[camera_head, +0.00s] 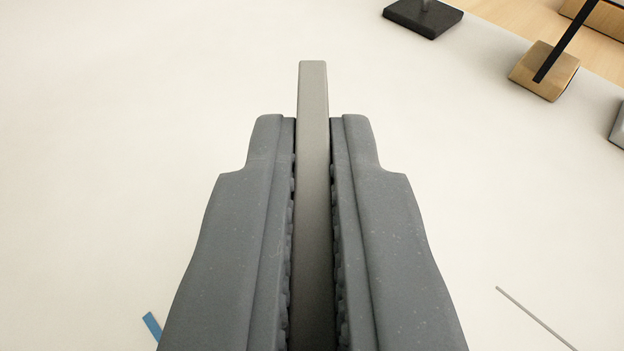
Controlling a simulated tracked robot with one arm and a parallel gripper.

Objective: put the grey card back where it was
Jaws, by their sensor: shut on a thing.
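The grey card (313,85) is seen edge-on in the middle of the view, as a narrow grey bar. My gripper (313,125) is shut on it, with one dark grey finger against each side. The card's far end sticks out past the fingertips. Its near part runs down between the fingers to the bottom edge of the view. I cannot tell how high the card is above the pale surface (130,120) behind it. No marked place for the card can be made out.
A black base with a post (423,17) stands at the top. A wooden block with a black bar (545,70) is at upper right, near a wooden strip. A grey thing (618,125) is cut off at the right edge. A thin grey rod (535,318) and blue piece (152,326) lie low.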

